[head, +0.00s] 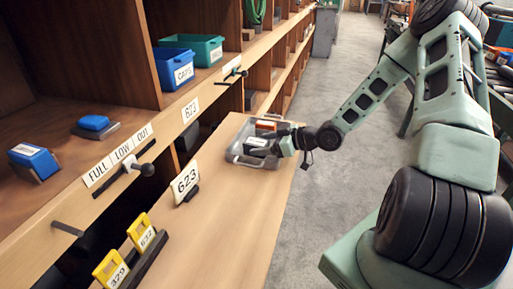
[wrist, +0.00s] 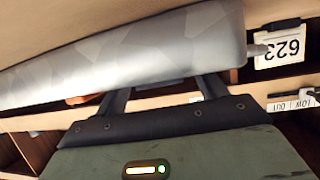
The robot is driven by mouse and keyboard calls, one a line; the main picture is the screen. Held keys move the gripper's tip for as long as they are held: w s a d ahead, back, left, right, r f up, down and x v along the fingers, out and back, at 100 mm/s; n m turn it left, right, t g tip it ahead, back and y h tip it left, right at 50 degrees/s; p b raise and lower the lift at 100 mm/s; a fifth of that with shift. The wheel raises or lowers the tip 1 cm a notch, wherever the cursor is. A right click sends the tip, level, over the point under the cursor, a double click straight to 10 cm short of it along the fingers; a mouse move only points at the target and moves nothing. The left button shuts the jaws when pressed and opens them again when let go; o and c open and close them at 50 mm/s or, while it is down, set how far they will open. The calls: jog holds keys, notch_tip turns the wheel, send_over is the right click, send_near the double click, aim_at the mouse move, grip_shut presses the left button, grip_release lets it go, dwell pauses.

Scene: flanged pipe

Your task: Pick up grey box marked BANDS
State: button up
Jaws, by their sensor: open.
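I cannot read the word BANDS on anything in view. A grey tray (head: 236,150) stands at the far end of the wooden bench. In it lie an orange-and-white box (head: 268,125) and a dark box with a white label (head: 257,143), too small to read. My gripper (head: 277,147) is at the tray's right side, close to the dark box, partly hiding the tray. In the wrist view my gripper (wrist: 163,92) is open, its fingers apart, with a large mottled grey surface (wrist: 130,55) just beyond them. I cannot tell whether they touch.
A card marked 623 (head: 186,184) stands on the bench (head: 225,215), with yellow tags (head: 141,232) nearer. Shelves at left hold a blue CAPS bin (head: 174,68), a green bin (head: 204,49) and blue boxes (head: 35,160).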

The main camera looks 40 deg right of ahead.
jog(key=shift+w+a+f, duration=0.2)
jog(key=shift+w+a, duration=0.15)
jog(key=shift+w, duration=0.15)
jog(key=c, duration=1.2)
